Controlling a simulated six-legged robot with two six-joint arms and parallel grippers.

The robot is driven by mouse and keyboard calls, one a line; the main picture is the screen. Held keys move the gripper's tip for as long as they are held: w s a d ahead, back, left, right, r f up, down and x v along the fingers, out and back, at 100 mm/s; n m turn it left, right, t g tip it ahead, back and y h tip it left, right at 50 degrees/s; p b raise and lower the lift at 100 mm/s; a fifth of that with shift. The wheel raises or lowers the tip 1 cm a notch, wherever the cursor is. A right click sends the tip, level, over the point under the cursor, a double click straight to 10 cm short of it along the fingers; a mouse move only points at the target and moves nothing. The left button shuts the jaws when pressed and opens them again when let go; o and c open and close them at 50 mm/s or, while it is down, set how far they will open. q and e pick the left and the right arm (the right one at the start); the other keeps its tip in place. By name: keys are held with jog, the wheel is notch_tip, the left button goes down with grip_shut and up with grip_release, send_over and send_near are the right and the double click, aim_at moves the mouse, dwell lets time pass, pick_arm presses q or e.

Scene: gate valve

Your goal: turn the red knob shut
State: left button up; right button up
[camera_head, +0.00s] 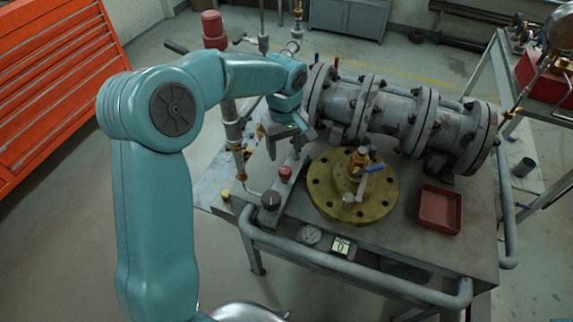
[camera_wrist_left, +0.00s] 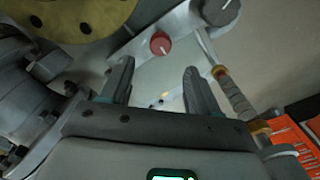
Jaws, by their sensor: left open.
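The small red knob (camera_head: 285,173) sits on a narrow grey plate on the bench, left of the brass flange. It also shows in the left wrist view (camera_wrist_left: 160,43), with a pale pointer line on its face, just beyond the gap between my fingertips. My left gripper (camera_head: 284,152) hangs above and behind the knob, with its fingers pointing down. In the left wrist view the left gripper (camera_wrist_left: 158,70) has its two fingers well apart with nothing between them. The knob is clear of the fingers. My right gripper is out of view.
A dark knob (camera_head: 270,200) sits on the same plate, nearer the bench's front. A brass flange (camera_head: 325,190) with a blue-handled valve lies to the right, beside a red tray (camera_head: 439,208). Large grey flanged pipework (camera_head: 395,115) stands behind. A thin vertical pipe (camera_head: 233,130) stands left of my gripper.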

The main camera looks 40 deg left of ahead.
aim_at(285, 170)
pick_arm(q)
notch_tip(285, 170, down, 8)
jog(key=shift+s+r, duration=0.1)
jog(key=shift+r, duration=0.1)
jog(key=shift+s+d+r, duration=0.1)
jog(key=shift+s+d, duration=0.05)
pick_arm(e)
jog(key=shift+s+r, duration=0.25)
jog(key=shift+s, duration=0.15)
pick_arm(q)
jog(key=c, duration=1)
jog(key=shift+c, duration=0.2)
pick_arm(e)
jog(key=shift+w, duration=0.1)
